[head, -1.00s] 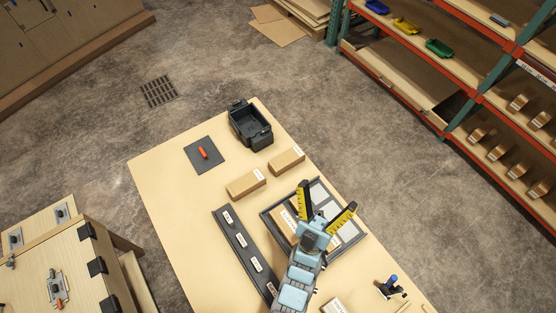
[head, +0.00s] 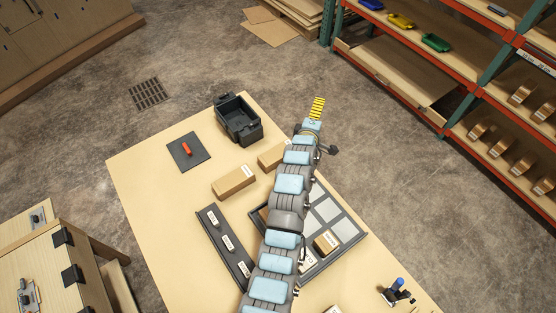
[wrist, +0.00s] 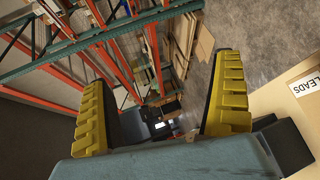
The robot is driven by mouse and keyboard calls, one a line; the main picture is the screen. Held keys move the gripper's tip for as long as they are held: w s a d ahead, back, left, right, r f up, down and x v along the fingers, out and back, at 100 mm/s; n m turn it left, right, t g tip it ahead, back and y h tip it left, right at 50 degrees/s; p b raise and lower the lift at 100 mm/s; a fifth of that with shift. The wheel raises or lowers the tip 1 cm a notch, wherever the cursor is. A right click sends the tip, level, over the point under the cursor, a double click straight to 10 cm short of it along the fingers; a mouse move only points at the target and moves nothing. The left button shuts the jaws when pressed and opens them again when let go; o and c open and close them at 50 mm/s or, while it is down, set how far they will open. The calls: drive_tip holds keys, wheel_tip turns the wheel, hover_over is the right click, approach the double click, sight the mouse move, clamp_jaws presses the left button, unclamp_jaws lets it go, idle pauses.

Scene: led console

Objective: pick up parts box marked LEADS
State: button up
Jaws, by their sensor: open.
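The parts box marked LEADS (wrist: 286,112) is at the right edge of the wrist view, its white label readable and part of it cut off. In the head view, a tan box (head: 270,156) partly behind my arm is probably the same one, but its label cannot be read there. My gripper (head: 317,108) is raised past the table's right edge, beyond that box. Its yellow fingers stand wide apart and empty in the wrist view (wrist: 160,92). The box lies beside the gripper, not between the fingers.
Another tan box (head: 234,182) lies nearby. A compartment tray (head: 352,245) under my arm holds a labelled box (head: 326,242). A labelled dark strip (head: 222,242), black bin (head: 238,119) and dark mat with a red item (head: 185,151) share the table. Shelving (head: 450,75) stands right.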

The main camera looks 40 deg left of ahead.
drive_tip(key=s+a+f+n+g+h+b, duration=0.2)
drive_tip(key=a+f+n+g+b, duration=0.15)
drive_tip(key=a, duration=0.25)
drive_tip(key=n+g+h+b, duration=0.5)
drive_tip(key=n+g, duration=0.1)
drive_tip(key=n, duration=0.1)
approach(278, 152)
drive_tip(key=x, duration=0.6)
drive_tip(key=shift+s+a+f, duration=0.1)
drive_tip(key=shift+s+a, duration=0.15)
drive_tip(key=shift+s, duration=0.05)
drive_tip(key=shift+w+d+x, duration=0.1)
drive_tip(key=shift+d+x, duration=0.05)
drive_tip(key=shift+x, duration=1.15)
drive_tip(key=shift+w+d+x, duration=0.1)
drive_tip(key=shift+x, duration=1.25)
drive_tip(key=shift+b+x, duration=0.3)
drive_tip(key=shift+x, duration=0.5)
drive_tip(key=c, duration=1.4)
